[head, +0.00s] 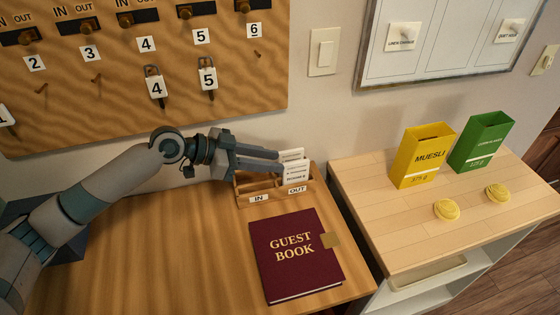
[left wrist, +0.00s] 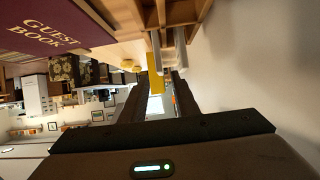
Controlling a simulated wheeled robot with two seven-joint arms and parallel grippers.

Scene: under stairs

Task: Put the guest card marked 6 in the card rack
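The card rack (head: 247,189) is a wooden holder with IN and OUT labels at the back of the desk. White cards (head: 294,172) with small print stand upright at its OUT side; I cannot read which is marked 6. My left gripper (head: 279,159) reaches in from the left above the rack, its fingertips close beside the cards. In the left wrist view its fingers (left wrist: 163,78) are apart, with the room showing between them. White card edges (left wrist: 181,48) show just beyond the fingertips, by the rack's wood (left wrist: 203,10). My right gripper is out of view.
A dark red guest book (head: 297,255) lies in front of the rack. A key board (head: 180,85) with numbered hooks hangs above. On the shelf unit at right stand a yellow muesli box (head: 424,157), a green box (head: 482,142) and two yellow round things (head: 447,209). The desk's left part is clear.

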